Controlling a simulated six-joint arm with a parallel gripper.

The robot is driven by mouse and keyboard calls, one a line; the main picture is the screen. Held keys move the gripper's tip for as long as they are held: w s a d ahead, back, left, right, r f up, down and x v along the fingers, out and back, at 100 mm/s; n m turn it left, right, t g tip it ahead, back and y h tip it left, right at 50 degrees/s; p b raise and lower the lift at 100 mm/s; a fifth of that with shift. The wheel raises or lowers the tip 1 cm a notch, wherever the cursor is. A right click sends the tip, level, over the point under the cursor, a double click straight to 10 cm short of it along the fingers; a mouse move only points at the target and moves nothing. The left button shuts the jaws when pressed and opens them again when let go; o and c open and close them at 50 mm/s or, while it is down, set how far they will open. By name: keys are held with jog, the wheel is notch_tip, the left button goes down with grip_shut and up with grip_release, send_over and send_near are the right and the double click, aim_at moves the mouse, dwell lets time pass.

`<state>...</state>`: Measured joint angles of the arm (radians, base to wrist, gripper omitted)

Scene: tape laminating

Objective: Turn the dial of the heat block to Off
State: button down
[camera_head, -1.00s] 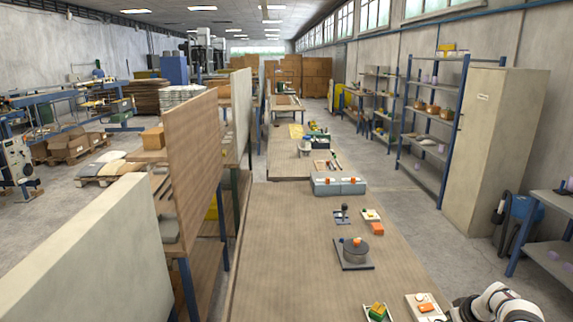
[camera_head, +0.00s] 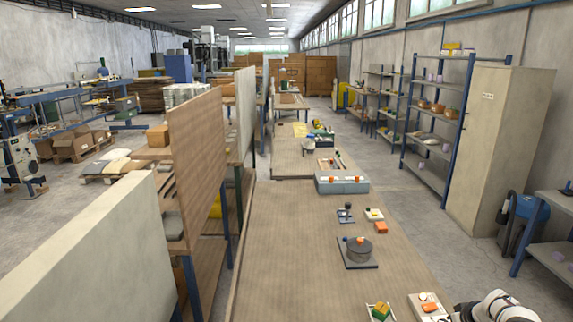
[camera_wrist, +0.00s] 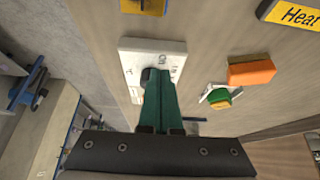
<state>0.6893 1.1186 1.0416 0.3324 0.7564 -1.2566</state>
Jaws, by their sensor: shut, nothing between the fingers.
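In the wrist view a pale plate with dark printed marks (camera_wrist: 172,49) lies on the wooden bench. I take it for the dial face of the heat block. A small dark round piece, perhaps the dial knob (camera_wrist: 147,73), shows at the fingertips. My gripper (camera_wrist: 156,74) has green fingers that are shut and empty. They reach over the plate and hide part of it and most of the knob. I cannot tell whether they touch the knob, or which mark it points to. The head view does not show my gripper's fingers.
In the wrist view an orange block (camera_wrist: 251,70) and a green-and-yellow piece (camera_wrist: 221,97) lie to the right. A yellow "Heat" sign (camera_wrist: 293,14) is at the upper right.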

jog(key=shift+d, duration=0.95)
jog(key=shift+d, duration=0.1)
dwell(0.4)
